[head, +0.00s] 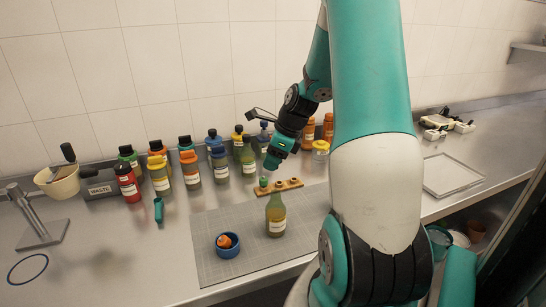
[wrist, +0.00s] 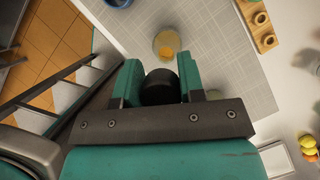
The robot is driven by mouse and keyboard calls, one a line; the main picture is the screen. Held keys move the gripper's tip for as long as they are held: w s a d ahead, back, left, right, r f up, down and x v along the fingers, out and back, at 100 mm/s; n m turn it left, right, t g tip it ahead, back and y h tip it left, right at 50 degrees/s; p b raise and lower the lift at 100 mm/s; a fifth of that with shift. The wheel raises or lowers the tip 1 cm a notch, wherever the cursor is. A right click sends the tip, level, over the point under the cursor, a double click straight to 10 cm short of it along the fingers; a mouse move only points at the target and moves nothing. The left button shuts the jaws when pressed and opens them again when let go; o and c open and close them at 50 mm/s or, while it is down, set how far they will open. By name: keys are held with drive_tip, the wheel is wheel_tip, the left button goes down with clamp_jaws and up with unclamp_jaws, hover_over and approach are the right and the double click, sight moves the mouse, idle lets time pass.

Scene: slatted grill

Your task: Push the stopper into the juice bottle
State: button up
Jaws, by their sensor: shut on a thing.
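The juice bottle (head: 276,222) is olive-green with a white label and stands upright on the grey mat. My gripper (head: 270,164) is above and slightly behind it in the head view, apart from its neck. In the wrist view my gripper (wrist: 160,85) is shut on a dark round stopper (wrist: 160,90), seen end-on between the two teal fingers. A round yellowish shape with an orange middle (wrist: 166,45) lies beyond the fingers and looks like the bottle from above. The stopper's lower end is hidden.
A wooden rack with holes (head: 290,185) stands behind the bottle. A blue bowl (head: 228,251) with an orange thing in it is at front left. Several colourful bottles line the wall. The mat (head: 215,218) is mostly bare. An empty tray (head: 452,176) lies at right.

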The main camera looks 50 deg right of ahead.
sight(271, 192)
drive_tip(key=shift+f+b, duration=1.6)
drive_tip(key=shift+f, duration=1.9)
drive_tip(key=shift+p, duration=0.8)
drive_tip(key=shift+f+b, duration=0.75)
drive_tip(key=shift+f, duration=0.85)
drive_tip(key=o, duration=1)
drive_tip(key=shift+r, duration=0.1)
drive_tip(key=b+v, duration=0.2)
drive_tip(key=v, duration=1.5)
drive_tip(key=shift+s+r, duration=0.1)
drive_tip(key=shift+r, duration=0.05)
